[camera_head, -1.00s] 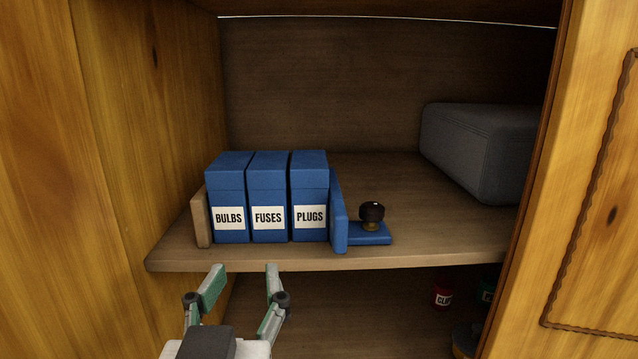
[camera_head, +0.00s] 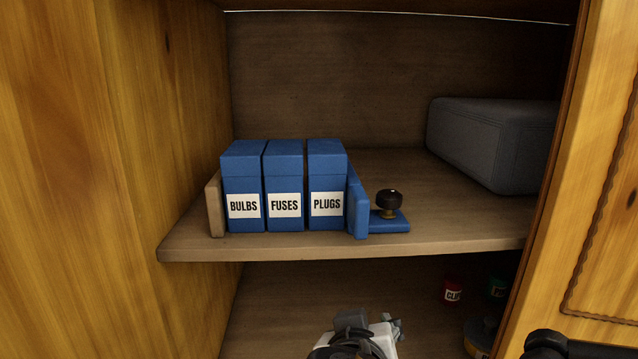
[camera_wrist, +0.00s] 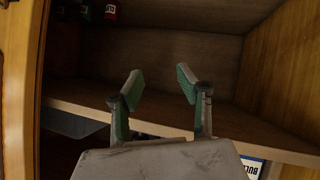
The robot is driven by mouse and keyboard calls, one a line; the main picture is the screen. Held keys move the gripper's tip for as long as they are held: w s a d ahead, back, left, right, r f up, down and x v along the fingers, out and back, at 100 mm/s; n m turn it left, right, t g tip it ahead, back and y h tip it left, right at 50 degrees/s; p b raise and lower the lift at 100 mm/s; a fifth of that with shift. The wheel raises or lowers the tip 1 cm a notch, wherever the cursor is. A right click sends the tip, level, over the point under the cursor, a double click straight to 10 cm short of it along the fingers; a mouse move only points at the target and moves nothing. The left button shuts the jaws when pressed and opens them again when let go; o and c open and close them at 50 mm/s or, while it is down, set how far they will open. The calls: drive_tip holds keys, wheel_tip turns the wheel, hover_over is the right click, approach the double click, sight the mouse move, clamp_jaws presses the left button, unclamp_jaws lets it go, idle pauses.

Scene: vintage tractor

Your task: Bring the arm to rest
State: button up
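My gripper (camera_wrist: 158,82) is open in the wrist view, its two green-padded fingers apart with nothing between them. In the head view, the gripper's pale body (camera_head: 365,338) shows at the bottom middle, below and in front of the shelf edge; there its fingers are mostly hidden. It is apart from the blue boxes marked BULBS (camera_head: 242,180), FUSES (camera_head: 285,180) and PLUGS (camera_head: 327,175). These stand upright in a row on the shelf (camera_head: 460,225).
A wooden end piece (camera_head: 215,205) and a blue bookend (camera_head: 357,205) with a black knob (camera_head: 389,200) flank the boxes. A grey case (camera_head: 495,140) sits at right. Below are a red can (camera_head: 453,291) and a green one (camera_head: 497,287). Wooden cabinet sides bound the space.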

drive_tip(key=d+f+g+y+b, duration=0.1)
drive_tip(key=d+f+g+b, duration=0.1)
drive_tip(key=d+f, duration=0.4)
drive_tip(key=s+d+f+m+g+y+b, duration=0.1)
drive_tip(key=d+f+g+y+b, duration=0.1)
drive_tip(key=d+f, duration=0.4)
drive_tip(key=shift+s+d+f, duration=0.3)
drive_tip(key=shift+d+f, duration=0.05)
drive_tip(key=shift+d, duration=0.4)
